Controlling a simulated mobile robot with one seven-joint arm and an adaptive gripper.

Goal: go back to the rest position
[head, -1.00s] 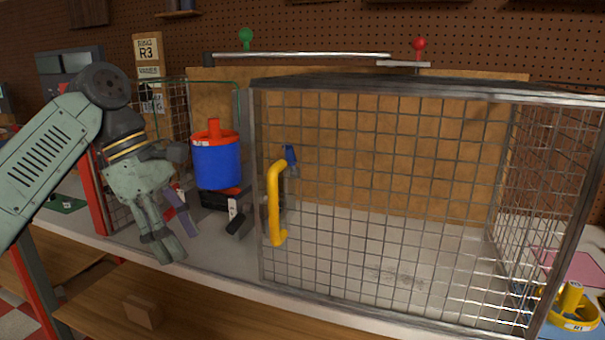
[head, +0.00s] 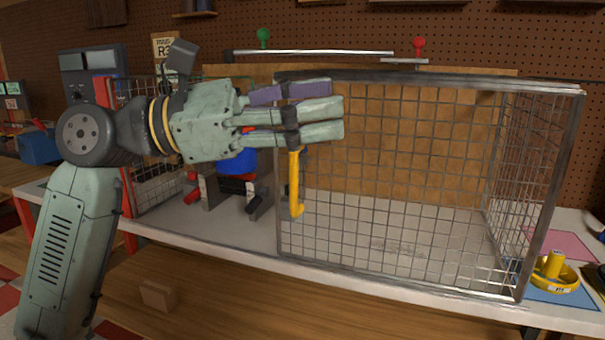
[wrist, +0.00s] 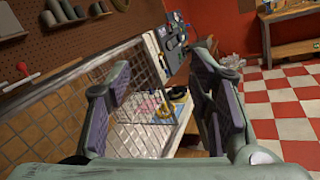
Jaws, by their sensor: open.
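My gripper (head: 335,107) is raised in front of the left part of the wire cage in the head view, its fingers pointing right. It is open and empty. In the wrist view its two fingers (wrist: 165,95) stand wide apart with the cage and floor beyond. The arm comes up from the lower left with its elbow bent. The fingers hide the top of the yellow door handle (head: 296,185) and part of the blue and red drum (head: 238,163). I cannot tell how far the fingers are from the mesh.
The wire cage (head: 430,180) stands on a white bench (head: 250,240); its mesh front is across the opening. A yellow ring-shaped part (head: 553,272) lies at the right. A green knob (head: 263,36) and a red knob (head: 418,46) stand above. A wooden block (head: 158,295) lies below.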

